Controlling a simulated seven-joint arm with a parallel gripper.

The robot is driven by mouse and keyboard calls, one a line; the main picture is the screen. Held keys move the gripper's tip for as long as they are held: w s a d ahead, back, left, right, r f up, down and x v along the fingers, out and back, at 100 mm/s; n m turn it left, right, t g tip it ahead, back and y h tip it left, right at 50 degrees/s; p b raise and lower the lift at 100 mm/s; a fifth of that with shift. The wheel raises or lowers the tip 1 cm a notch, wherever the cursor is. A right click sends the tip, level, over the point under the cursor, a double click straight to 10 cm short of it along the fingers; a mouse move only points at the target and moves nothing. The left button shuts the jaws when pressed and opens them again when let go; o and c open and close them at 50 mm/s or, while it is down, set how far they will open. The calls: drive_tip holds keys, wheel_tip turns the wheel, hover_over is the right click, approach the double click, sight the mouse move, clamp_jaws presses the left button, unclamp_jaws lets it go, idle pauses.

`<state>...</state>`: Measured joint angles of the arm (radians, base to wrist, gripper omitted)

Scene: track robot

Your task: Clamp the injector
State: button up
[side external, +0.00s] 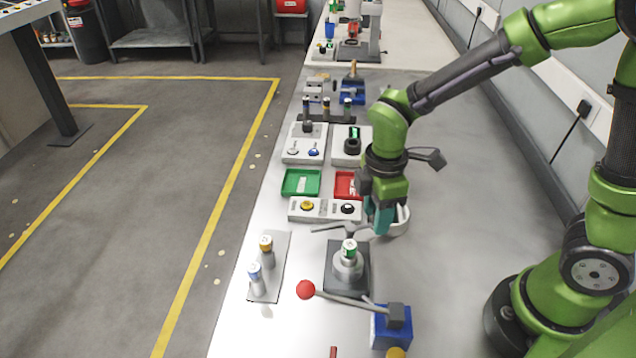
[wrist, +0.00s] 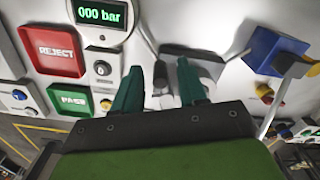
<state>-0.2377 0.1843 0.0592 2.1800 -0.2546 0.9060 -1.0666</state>
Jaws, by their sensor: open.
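A grey injector with a green band and white top (side external: 348,250) stands upright in a fixture on a dark base plate (side external: 333,288). Beside it, a lever with a red ball (side external: 305,289) runs to a blue block (side external: 385,331), and the ball is at the left end. The blue block also shows in the wrist view (wrist: 268,47). My gripper (side external: 383,226) is behind and to the right of the fixture, apart from the injector. Its teal fingers (wrist: 158,68) are spread and hold nothing. Grey parts show beyond them, but I cannot make out the injector there.
Two more injectors, one gold-topped (side external: 266,246) and one blue-topped (side external: 255,274), stand on a metal plate at left. A green tray (side external: 287,192) and a red tray (side external: 340,190) lie behind. A display (wrist: 102,14) reads 000 bar.

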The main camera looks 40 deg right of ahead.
drive_tip(key=shift+f, duration=0.1)
clamp_jaws()
idle(0.6)
drive_tip(key=shift+w+a+n, duration=0.15)
drive_tip(key=shift+w+n, duration=0.8)
drive_tip(key=shift+n, duration=1.4)
drive_tip(key=shift+w+a+n, duration=0.2)
drive_tip(key=shift+w+n, duration=0.75)
drive_tip(key=shift+n, duration=1.35)
drive_tip(key=shift+w+a+n, duration=0.15)
drive_tip(key=shift+w+n, duration=0.8)
drive_tip(key=shift+n, duration=1.4)
unclamp_jaws()
